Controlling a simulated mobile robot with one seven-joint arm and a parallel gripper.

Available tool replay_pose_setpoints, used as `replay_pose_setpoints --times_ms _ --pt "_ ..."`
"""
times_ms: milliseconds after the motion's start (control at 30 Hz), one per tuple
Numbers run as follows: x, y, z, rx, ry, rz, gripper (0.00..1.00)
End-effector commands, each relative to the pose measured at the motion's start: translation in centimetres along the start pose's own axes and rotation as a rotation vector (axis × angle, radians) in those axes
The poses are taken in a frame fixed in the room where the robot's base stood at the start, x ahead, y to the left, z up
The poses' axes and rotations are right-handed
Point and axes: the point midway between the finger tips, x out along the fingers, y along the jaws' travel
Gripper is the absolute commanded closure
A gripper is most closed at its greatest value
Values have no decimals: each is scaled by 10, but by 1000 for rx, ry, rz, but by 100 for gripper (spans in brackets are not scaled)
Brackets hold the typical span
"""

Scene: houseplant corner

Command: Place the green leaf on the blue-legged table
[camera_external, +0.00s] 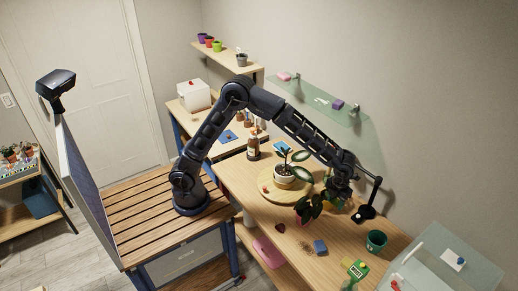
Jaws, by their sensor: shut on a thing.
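My gripper (338,196) is low over the right part of the long wooden worktop, right of the round wooden board. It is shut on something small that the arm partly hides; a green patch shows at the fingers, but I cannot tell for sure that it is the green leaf. Dark green leaves (316,208) show just left of my gripper, near a pink pot. A potted plant (284,172) with broad green leaves stands on the round board. The blue-legged table (178,112) stands at the back left by the wall, holding a white box and small items.
A black lamp (371,205) stands close right of my gripper. A teal pot (376,240), a blue block (320,247) and a brown bottle (253,149) are on the worktop. A glass shelf (322,102) hangs on the wall above. A clear case (445,262) fills the right front.

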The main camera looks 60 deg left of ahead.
Motion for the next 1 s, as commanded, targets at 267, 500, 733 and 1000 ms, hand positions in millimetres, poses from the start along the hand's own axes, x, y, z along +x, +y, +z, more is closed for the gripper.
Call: replay_pose_setpoints --times_ms 267,500,733,1000 --pt "63 -1 -1 1 2 2 90" --pt "108 0 -1 0 1 1 90" --pt "125 0 0 0 -1 -1 90" --pt "154 0 0 -1 1 1 90"
